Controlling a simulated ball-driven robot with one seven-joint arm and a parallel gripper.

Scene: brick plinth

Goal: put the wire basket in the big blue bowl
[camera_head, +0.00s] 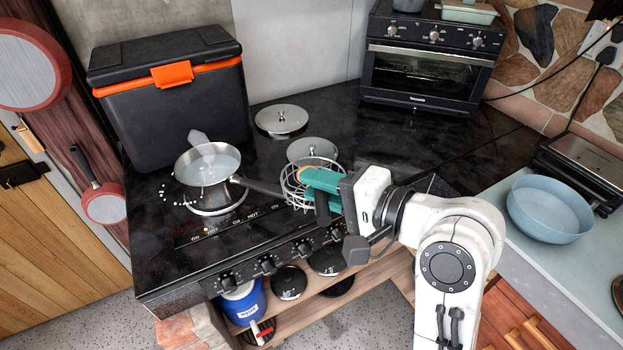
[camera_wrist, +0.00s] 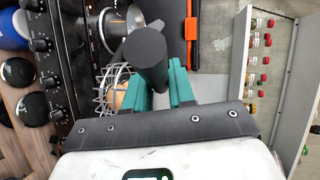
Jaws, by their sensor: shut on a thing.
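The wire basket (camera_head: 291,188) is a small round cage of thin pale wire at the right side of the hob. Its left part also shows beside the fingers in the wrist view (camera_wrist: 101,95), with something orange-brown seen through the wires. My gripper (camera_head: 322,185) has teal fingers, shut on a thick dark handle (camera_wrist: 146,52) that appears to belong to the basket. The fingers hide part of the basket. I cannot tell whether it is clear of the hob. The big blue bowl (camera_head: 545,212) is pale blue, looks empty and stands on the counter at the right, apart from my gripper.
A steel saucepan (camera_head: 207,168) stands left of the basket, its dark handle pointing towards it. Two lids (camera_head: 281,119) (camera_head: 312,150) lie behind. A black cooler (camera_head: 170,105) and an oven (camera_head: 425,65) stand at the back. A grill (camera_head: 585,165) is beside the bowl.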

